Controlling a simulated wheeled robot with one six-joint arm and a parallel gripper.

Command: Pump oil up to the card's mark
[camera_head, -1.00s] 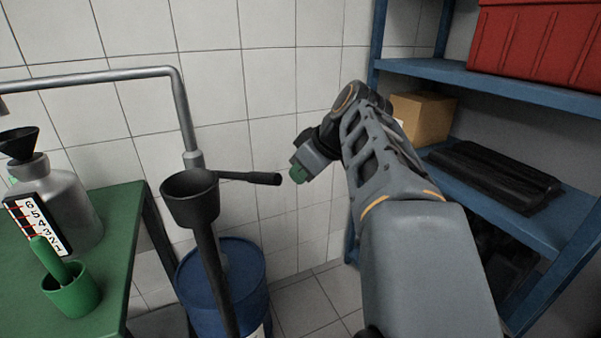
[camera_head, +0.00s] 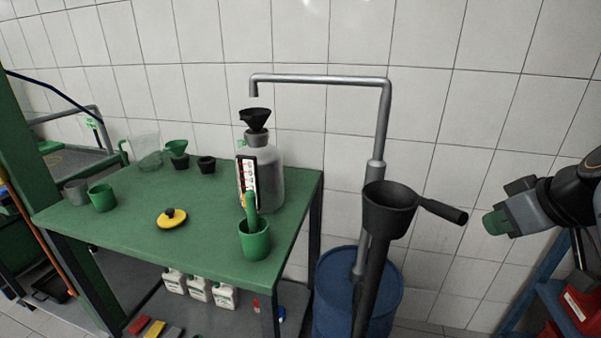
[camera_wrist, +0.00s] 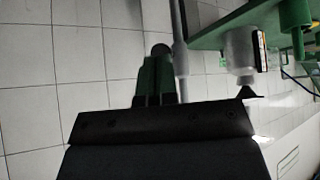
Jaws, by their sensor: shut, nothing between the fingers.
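A grey jug (camera_head: 266,172) stands on the green table with a black funnel (camera_head: 255,120) in its neck. A white card (camera_head: 246,180) with numbers and red marks stands against its front. A grey spout pipe (camera_head: 320,79) rises from a blue drum (camera_head: 360,290) and ends above the funnel. A black pump handle (camera_head: 443,210) sticks out to the right beside a black cup-shaped piece (camera_head: 390,208). My gripper (camera_head: 492,223) is shut and empty, just right of the handle's end and apart from it.
The green table (camera_head: 130,235) carries a green cup (camera_head: 254,240) holding a green stick, a yellow disc (camera_head: 172,218), several cups and a clear beaker (camera_head: 146,150). White bottles (camera_head: 198,289) stand below. A blue shelf (camera_head: 535,300) stands at the right.

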